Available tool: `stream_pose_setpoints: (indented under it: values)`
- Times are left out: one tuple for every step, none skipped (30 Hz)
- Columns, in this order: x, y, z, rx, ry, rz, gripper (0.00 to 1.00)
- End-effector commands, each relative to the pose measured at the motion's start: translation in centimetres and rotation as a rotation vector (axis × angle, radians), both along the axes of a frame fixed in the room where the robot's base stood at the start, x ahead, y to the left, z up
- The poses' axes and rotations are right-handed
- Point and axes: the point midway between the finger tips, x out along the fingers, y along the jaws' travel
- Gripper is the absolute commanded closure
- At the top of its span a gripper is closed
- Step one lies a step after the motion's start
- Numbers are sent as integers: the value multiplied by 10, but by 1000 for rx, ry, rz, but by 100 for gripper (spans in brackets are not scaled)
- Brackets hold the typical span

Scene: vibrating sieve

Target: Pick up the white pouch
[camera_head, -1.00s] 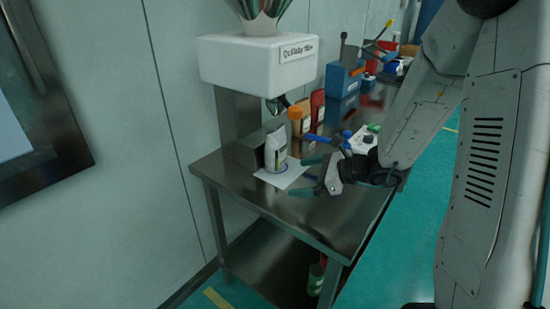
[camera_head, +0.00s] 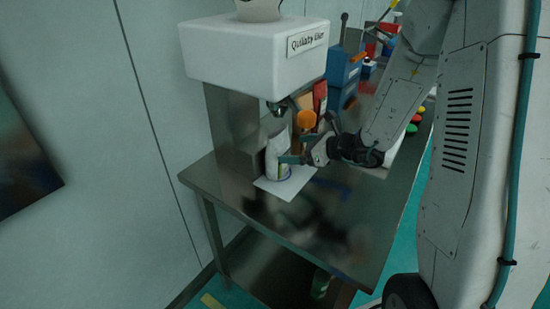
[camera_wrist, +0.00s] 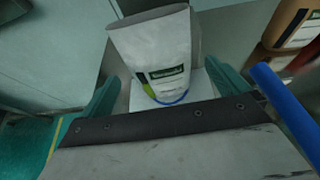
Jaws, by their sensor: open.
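The white pouch (camera_head: 277,157) stands upright on a white sheet (camera_head: 288,187) on the metal table, under the white machine head. It has a dark green label and a blue ring near its base. In the wrist view the pouch (camera_wrist: 155,55) shows ahead, between the two teal fingers. My gripper (camera_head: 290,160) reaches in from the right at the height of the pouch. Its fingers are apart, one on each side of the pouch in the wrist view. I cannot tell whether either finger touches it.
The white machine (camera_head: 245,55) overhangs the pouch, with its metal column behind. Brown and red pouches (camera_head: 319,97) and a blue box (camera_head: 343,68) stand farther back. The table's front (camera_head: 300,220) is clear.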

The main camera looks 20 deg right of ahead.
Motion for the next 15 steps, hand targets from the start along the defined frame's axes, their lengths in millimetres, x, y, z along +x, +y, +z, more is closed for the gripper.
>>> stream_pose_setpoints:
  values:
    - [4,7,-3,1,2,7,0]
    - [7,10,-5,0,2,8,0]
    - [10,14,-6,0,1,10,0]
    - [12,16,-7,-1,1,11,0]
    - [14,18,-8,0,1,12,0]
    - [16,20,-9,0,1,13,0]
    - [18,22,-10,-1,2,13,0]
    - [20,24,-11,0,2,14,0]
    - [24,27,-13,0,3,14,0]
    - [28,29,-14,0,1,15,0]
    - [31,32,-16,0,1,15,0]
    - [36,35,-19,0,3,14,0]
    - [40,38,-21,0,1,15,0]
    - [43,40,-22,0,0,14,0]
    - [47,43,-24,0,1,14,0]
